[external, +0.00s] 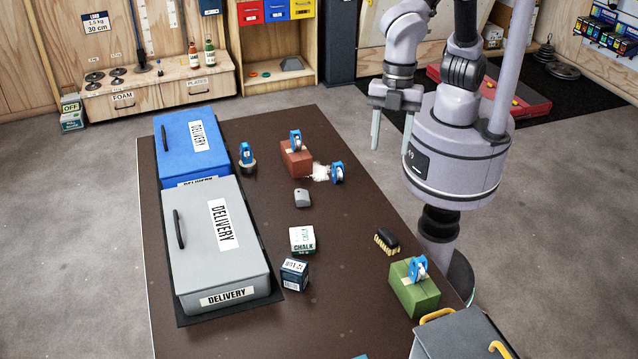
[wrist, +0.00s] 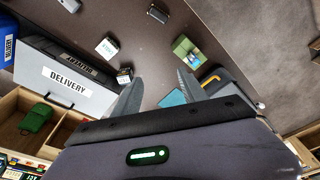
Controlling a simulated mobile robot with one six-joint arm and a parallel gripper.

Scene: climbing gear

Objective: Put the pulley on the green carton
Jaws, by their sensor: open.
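A green carton (external: 414,297) stands near the table's right front edge, with a blue pulley (external: 417,267) resting on top of it. The green carton also shows in the wrist view (wrist: 186,47). Other blue pulleys are on the table: one on a red carton (external: 295,160), where the pulley (external: 296,141) sits on top; one (external: 337,173) beside a white powdery patch; and one (external: 246,153) at a grey round piece near the blue box. My gripper (external: 391,133) is open and empty, raised above the table's right edge, apart from every pulley and the carton.
Grey (external: 215,245) and blue (external: 190,145) delivery boxes line the table's left side. A chalk box (external: 302,240), dark blue box (external: 294,273), grey hold (external: 302,198) and brush (external: 387,243) lie between. A dark crate with yellow handles (external: 462,337) stands at the front right. The table's middle is partly clear.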

